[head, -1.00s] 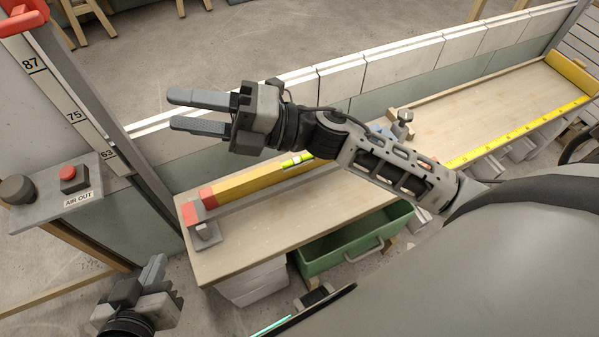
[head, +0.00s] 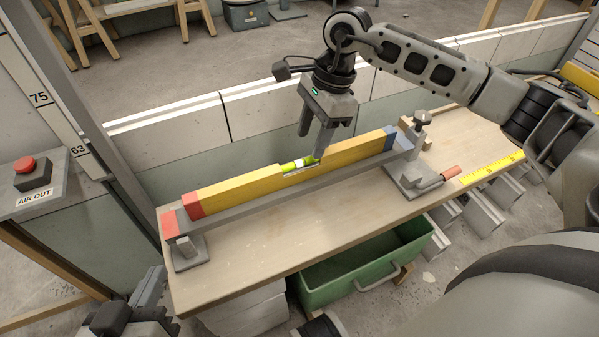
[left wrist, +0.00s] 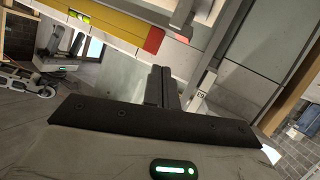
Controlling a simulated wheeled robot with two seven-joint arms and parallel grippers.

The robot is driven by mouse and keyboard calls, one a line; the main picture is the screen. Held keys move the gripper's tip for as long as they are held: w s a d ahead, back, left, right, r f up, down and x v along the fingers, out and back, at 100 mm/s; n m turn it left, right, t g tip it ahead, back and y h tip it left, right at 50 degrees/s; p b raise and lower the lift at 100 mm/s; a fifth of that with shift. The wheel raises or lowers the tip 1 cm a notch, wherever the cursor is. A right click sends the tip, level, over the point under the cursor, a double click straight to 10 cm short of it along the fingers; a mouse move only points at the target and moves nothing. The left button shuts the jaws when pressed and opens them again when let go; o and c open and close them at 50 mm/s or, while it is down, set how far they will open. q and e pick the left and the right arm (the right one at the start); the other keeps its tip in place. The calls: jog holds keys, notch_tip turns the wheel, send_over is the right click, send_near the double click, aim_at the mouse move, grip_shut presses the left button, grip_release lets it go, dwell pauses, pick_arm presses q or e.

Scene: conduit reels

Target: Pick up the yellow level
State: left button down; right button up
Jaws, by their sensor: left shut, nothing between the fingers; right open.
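The yellow level (head: 240,181) lies on a long grey bar (head: 260,202) on the workbench, with a red end at the left, a blue end at the right and a green vial near its middle. My right gripper (head: 315,157) is open and points down at the level's middle, just right of the vial. I cannot tell whether its fingers are around the level. My left gripper (head: 150,287) is shut and empty, low at the left, off the bench. In the left wrist view, its closed fingers (left wrist: 161,87) show below the level (left wrist: 100,22).
The wooden bench (head: 330,240) is clear in front of the level. A clamp (head: 418,165) stands at the level's right end. A yellow tape (head: 490,170) lies further right. A post with a red button (head: 30,165) stands left.

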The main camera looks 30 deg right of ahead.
aim_at(299, 160)
jog(key=x, duration=0.3)
jog(key=shift+a+f, duration=0.1)
jog(key=b+x, duration=0.1)
jog(key=x, duration=0.1)
jog(key=b+x, duration=0.1)
jog(key=x, duration=0.1)
jog(key=shift+a+f, duration=0.15)
jog(key=shift+a, duration=0.35)
jog(key=shift+f, duration=0.35)
jog(key=shift+a, duration=0.1)
grip_shut()
pick_arm(q)
jog(key=shift+w+d+r+n+t+h, duration=0.2)
jog(key=shift+d+r+n+t+h, duration=0.15)
jog(key=shift+r+t, duration=0.2)
pick_arm(e)
jog(key=shift+w+r, duration=0.1)
